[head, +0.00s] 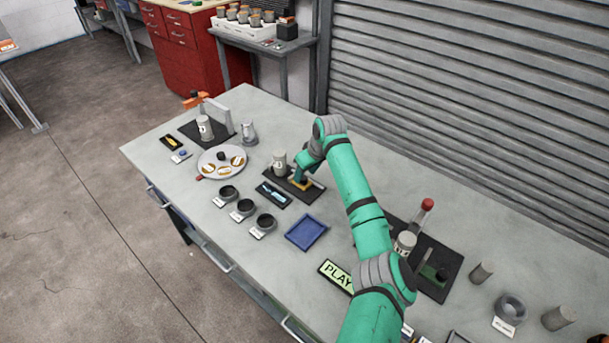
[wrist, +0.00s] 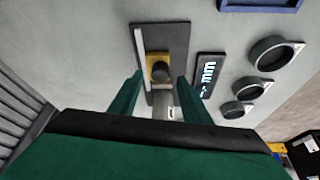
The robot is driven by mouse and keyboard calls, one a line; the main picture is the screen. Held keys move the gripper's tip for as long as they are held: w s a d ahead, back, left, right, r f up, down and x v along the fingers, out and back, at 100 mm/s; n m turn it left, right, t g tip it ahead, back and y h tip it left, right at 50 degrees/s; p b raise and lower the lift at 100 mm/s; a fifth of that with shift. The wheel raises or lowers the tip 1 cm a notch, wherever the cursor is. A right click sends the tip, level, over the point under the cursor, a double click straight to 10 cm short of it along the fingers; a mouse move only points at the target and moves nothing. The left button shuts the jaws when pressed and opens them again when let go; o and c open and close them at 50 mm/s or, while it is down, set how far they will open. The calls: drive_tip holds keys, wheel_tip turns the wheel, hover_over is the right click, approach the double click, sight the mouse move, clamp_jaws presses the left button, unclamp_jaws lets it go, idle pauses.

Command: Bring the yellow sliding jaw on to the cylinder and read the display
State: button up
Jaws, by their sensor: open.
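The yellow sliding jaw (wrist: 157,75), with a dark knob on it, sits on a dark base plate (wrist: 176,36) beside a light rail. In the head view the jaw (head: 300,185) shows just below my gripper. The grey cylinder (head: 279,161) stands upright at the plate's far-left end; it is partly seen in the wrist view (wrist: 162,104). It looks apart from the jaw, though the gap is hard to judge. The display (head: 272,194) has lit cyan characters, too small to read. My gripper (wrist: 160,88) is open, its fingers either side of the jaw's line; contact is not visible.
Several dark ring cups, one of them here (head: 265,222), and a blue tray (head: 306,232) lie in front. A round plate (head: 220,161) and a metal jug (head: 249,134) stand to the left. Another station with a red knob (head: 427,204) is to the right.

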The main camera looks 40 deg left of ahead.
drive_tip(key=shift+x, duration=0.95)
